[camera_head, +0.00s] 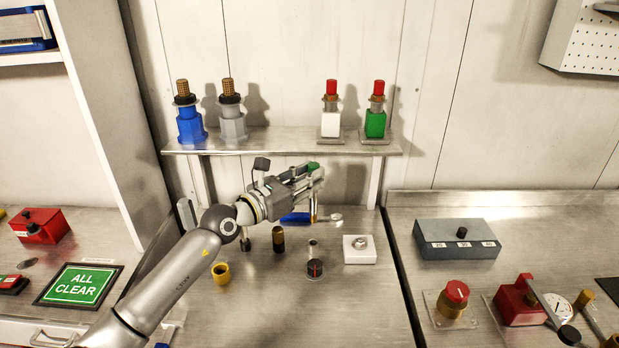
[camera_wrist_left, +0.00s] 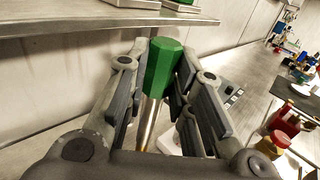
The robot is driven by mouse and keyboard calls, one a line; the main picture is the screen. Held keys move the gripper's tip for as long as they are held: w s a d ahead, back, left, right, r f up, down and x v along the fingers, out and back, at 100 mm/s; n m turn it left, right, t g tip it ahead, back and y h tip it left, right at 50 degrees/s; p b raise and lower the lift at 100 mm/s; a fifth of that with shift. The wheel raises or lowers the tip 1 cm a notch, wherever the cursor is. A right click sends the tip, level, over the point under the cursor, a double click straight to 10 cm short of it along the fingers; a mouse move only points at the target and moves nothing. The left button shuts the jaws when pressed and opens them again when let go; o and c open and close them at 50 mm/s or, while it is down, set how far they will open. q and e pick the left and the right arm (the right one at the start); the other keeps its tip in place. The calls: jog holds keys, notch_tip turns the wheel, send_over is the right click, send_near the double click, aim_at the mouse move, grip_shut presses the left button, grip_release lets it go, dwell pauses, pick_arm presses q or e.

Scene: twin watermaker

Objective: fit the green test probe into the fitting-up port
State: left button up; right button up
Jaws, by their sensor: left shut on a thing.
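The green test probe has a green faceted head (camera_head: 313,166) and a thin brass-coloured shaft (camera_head: 313,212) pointing down. My left gripper (camera_head: 308,178) is shut on it just below the shelf front and holds it above the bench. In the left wrist view the green head (camera_wrist_left: 162,66) sits between the two finger pads of my left gripper (camera_wrist_left: 158,75), with the shaft running down below. A white block with a round metal fitting (camera_head: 360,249) stands on the bench, below and right of the probe; it looks like the fitting-up port. The probe is apart from it. My right gripper is not in view.
A metal shelf (camera_head: 280,146) above carries blue, grey, white and green fittings. The front bench is clear.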

aim_at(311, 210)
pick_arm(q)
notch_tip(311, 210, down, 6)
jog(key=b, duration=0.4)
jog(key=shift+r, duration=0.15)
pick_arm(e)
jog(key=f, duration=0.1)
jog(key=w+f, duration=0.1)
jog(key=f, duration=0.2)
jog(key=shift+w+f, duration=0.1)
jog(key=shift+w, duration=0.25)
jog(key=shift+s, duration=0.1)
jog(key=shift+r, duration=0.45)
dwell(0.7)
pick_arm(q)
jog(key=shift+f+b, duration=1.35)
jog(key=shift+f, duration=0.45)
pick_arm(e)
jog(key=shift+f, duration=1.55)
pick_arm(q)
jog(key=o, duration=1)
jog(key=shift+c, duration=0.2)
